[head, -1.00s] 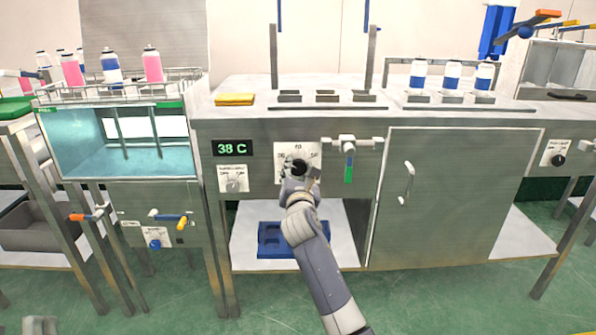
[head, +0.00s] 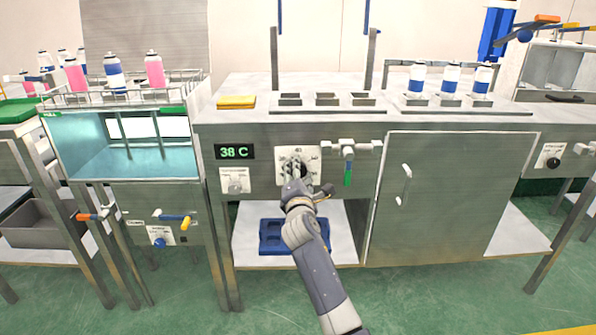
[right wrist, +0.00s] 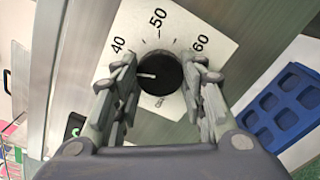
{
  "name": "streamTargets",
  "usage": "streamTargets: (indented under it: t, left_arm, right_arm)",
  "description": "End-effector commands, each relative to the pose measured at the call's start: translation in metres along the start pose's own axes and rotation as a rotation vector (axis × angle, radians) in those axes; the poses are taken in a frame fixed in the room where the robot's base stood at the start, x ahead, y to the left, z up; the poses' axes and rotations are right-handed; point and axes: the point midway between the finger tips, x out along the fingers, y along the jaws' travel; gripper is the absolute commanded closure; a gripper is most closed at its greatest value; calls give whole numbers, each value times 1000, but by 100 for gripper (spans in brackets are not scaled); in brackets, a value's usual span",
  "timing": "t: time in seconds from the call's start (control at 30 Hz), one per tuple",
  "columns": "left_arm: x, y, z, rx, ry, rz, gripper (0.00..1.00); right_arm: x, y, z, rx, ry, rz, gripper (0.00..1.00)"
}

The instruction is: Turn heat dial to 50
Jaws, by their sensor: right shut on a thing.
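The heat dial is a black round knob (right wrist: 160,73) on a white plate (right wrist: 190,25) marked 40, 50 and 60. In the right wrist view its white pointer mark points left, a little below the direction of the 40 label. My right gripper (right wrist: 163,70) has its fingers on both sides of the knob and is shut on it. In the head view the dial plate (head: 285,158) is on the bench front, with my right gripper (head: 301,181) over its lower part. A green display (head: 234,152) reads 38 C. My left gripper is not in view.
A smaller dial plate (head: 236,180) is below the display. A cabinet door handle (head: 405,184) is further right. A blue tray (head: 266,240) lies on the shelf below.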

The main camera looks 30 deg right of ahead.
Motion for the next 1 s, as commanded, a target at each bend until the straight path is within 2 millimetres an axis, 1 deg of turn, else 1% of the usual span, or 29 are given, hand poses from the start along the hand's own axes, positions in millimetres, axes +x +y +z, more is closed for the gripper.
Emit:
streamTargets:
  t: [0.1, 0.2, 0.4, 0.63, 1.0]
  left_arm:
    - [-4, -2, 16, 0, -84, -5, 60]
    - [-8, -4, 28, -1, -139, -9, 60]
    - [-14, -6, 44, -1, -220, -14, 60]
    - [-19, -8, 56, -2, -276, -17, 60]
    - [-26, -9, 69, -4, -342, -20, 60]
  right_arm:
    - [0, 0, -1, 111, 2, -4, 85]
    - [0, 0, 0, 206, 1, -4, 85]
    - [0, 0, 0, 397, 1, -5, 85]
    - [0, 0, 0, 617, -1, -5, 85]
    - [0, 1, 0, 966, -1, -5, 85]
